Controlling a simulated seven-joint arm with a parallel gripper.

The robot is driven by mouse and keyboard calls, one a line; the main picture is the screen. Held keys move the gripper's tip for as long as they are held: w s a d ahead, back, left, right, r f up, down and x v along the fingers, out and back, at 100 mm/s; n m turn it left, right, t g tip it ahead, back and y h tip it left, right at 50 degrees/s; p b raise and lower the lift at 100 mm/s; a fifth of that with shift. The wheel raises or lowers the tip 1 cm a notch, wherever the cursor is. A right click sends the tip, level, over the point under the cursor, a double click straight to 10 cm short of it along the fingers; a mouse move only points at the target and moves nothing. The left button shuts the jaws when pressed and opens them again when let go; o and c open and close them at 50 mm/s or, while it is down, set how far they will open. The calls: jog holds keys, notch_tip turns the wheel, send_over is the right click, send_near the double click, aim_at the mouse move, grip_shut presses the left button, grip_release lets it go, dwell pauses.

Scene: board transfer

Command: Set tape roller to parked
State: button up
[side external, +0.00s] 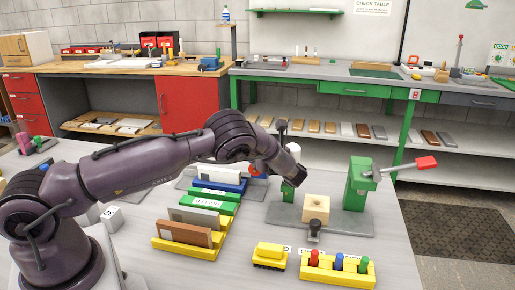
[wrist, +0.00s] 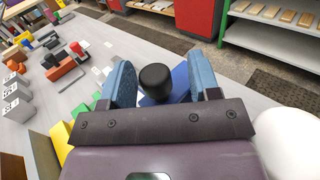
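No item is clearly recognisable as the tape roller. In the wrist view, a black round-topped knob (wrist: 156,82) stands between the blue-padded fingers of my gripper (wrist: 160,88). A gap shows at the right finger; contact on the left cannot be told. A blue piece (wrist: 180,82) lies behind the knob. In the side view my wrist hangs behind the board rack, near the grey fixture plate (side external: 345,222), and the fingertips are hard to make out. A black-topped post (side external: 283,124) rises behind my wrist. A pale wooden block (side external: 316,208) sits on the plate, with a small black knob (side external: 314,226) before it.
A green post (side external: 357,185) with a red-ended lever (side external: 427,163) stands at the plate's right. Yellow, green and blue racks (side external: 187,250) hold boards to the left. A yellow block (side external: 270,256) and a yellow peg holder (side external: 338,272) lie in front.

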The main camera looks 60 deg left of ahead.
notch_tip(320, 180, up, 4)
jog(key=shift+s+d+f, duration=0.1)
jog(key=shift+s+d, duration=0.05)
jog(key=s+d+r, duration=0.5)
jog(key=s+r, duration=0.4)
jog(key=s, duration=0.3)
jog(key=shift+s, duration=0.3)
